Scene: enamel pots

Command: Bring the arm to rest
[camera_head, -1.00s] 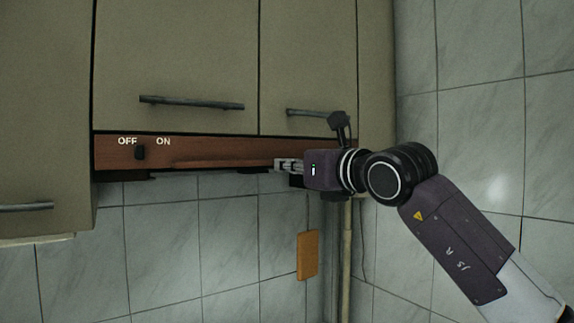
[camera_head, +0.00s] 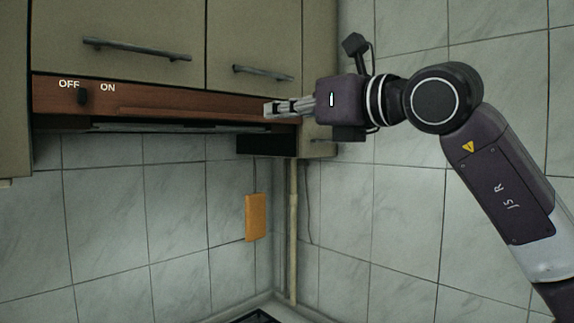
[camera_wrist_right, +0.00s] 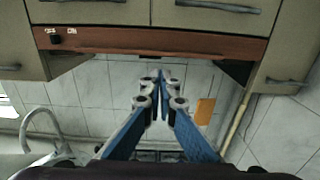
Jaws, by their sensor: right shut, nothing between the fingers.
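My right gripper (camera_head: 270,109) is shut and empty. In the head view it points left, its fingertips in front of the right end of the brown hood panel (camera_head: 190,107). I cannot tell from this view how far apart they are. The right wrist view shows the fingers together (camera_wrist_right: 159,78), pointing at the tiled wall below the hood, with the hood panel (camera_wrist_right: 150,42) above them. The right arm (camera_head: 500,185) comes in from the right side. My left gripper is not in view.
Cupboards with bar handles (camera_head: 137,49) hang above the hood. A dark switch (camera_head: 82,97) sits between the OFF and ON labels. An orange board (camera_head: 256,217) hangs on the tiles beside a pale pipe (camera_head: 293,230). A faucet (camera_wrist_right: 40,125) shows at lower left in the wrist view.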

